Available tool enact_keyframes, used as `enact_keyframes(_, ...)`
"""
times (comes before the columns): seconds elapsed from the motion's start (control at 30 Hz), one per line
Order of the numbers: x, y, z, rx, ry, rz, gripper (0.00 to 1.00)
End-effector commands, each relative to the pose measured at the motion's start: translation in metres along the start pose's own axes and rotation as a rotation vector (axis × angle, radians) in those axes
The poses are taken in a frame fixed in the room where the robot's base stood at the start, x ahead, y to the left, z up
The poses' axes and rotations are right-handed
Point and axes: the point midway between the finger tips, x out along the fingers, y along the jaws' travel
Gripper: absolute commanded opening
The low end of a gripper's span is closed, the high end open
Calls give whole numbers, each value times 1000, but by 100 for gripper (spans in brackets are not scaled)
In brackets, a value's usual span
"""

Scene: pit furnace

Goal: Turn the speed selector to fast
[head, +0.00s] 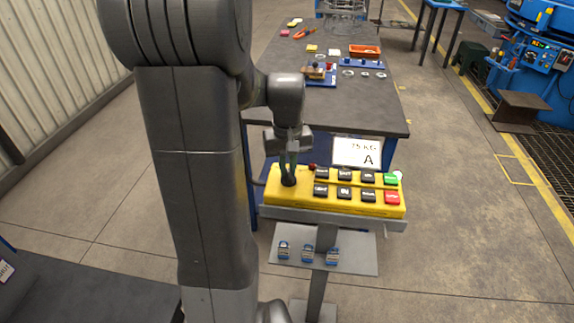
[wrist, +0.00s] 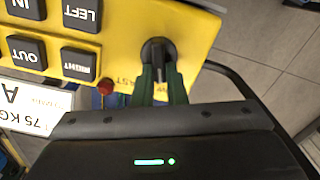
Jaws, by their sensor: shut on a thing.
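A yellow control pendant (head: 334,206) lies on a grey stand, with black buttons and a green and a red button at its right end. The speed selector, a black rotary knob, is at its left end and shows in the wrist view (wrist: 157,52). My gripper (head: 289,172) points down over it and is shut on the knob. In the wrist view the two dark green fingers (wrist: 162,84) sit on either side of the knob's grip. Part of the lettering "FAST" shows beside the fingers; the fingers hide other lettering there.
A white sign reading "75 KG A" (head: 358,152) stands behind the pendant. A small red knob (wrist: 105,88) is close to the gripper. A shelf (head: 350,256) with several padlocks is below. A workbench (head: 375,115) with parts stands behind.

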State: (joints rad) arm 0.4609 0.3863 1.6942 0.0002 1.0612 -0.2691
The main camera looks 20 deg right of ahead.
Motion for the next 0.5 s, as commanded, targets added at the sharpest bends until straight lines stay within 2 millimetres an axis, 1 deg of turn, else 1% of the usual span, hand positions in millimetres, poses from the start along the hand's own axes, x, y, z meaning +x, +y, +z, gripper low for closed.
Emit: enact_keyframes(0.5,-1,6,1,474,1,1,0)
